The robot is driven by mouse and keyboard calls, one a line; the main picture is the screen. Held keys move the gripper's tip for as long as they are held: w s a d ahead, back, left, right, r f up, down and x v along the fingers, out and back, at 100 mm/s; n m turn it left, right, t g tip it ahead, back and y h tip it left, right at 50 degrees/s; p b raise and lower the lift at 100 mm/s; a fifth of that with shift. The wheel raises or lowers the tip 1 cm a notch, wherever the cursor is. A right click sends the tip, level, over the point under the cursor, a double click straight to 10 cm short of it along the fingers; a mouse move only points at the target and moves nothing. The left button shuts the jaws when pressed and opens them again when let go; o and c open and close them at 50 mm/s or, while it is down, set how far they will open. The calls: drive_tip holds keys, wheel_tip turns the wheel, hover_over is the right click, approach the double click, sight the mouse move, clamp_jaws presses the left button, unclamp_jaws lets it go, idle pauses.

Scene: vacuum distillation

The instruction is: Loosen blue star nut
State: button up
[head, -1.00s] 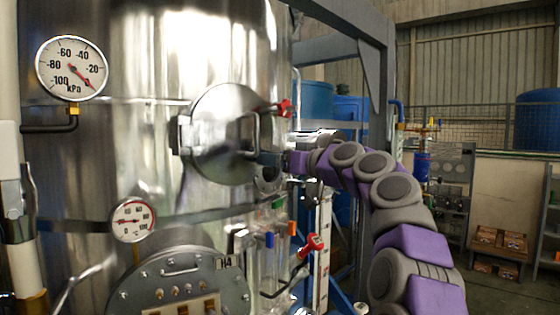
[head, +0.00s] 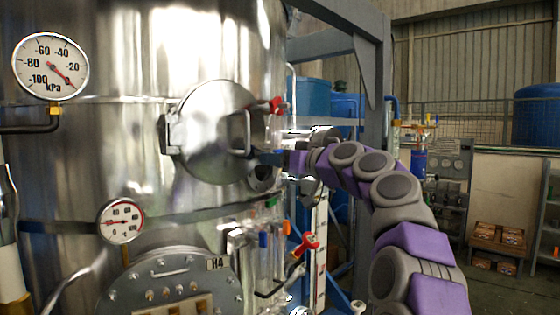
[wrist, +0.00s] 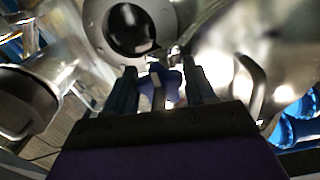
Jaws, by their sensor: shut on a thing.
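The blue star nut (wrist: 160,80) is between the two dark fingers of my gripper (wrist: 160,88) in the wrist view. My gripper is shut on it, with a finger on either side. In the head view my gripper (head: 270,158) is at the right edge of the round steel hatch (head: 207,130), just below the red star nut (head: 277,105). The blue star nut cannot be made out there, as my gripper covers that spot.
The steel tank (head: 130,70) fills the left side, with a pressure gauge (head: 50,66) and a temperature gauge (head: 121,221). Below my gripper are a red-handled valve (head: 306,245) and glass tubes. A grey frame post (head: 382,100) stands behind my arm.

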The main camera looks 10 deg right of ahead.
drive_tip(key=shift+s+a+r+m+p, duration=0.15)
drive_tip(key=shift+m+p, duration=0.4)
drive_tip(key=shift+m, duration=0.45)
drive_tip(key=shift+r+m+p, duration=0.15)
drive_tip(key=shift+m+p, duration=0.35)
drive_tip(key=shift+m, duration=0.5)
drive_tip(key=shift+f+m+p, duration=0.15)
drive_tip(key=shift+m+p, duration=0.15)
drive_tip(key=shift+m, duration=0.2)
idle(1.2)
drive_tip(key=o, duration=1)
drive_tip(key=shift+a, duration=0.1)
drive_tip(key=shift+f, duration=0.1)
drive_tip(key=b+v, duration=0.3)
drive_tip(key=v, duration=1.4)
drive_tip(key=shift+d, duration=0.25)
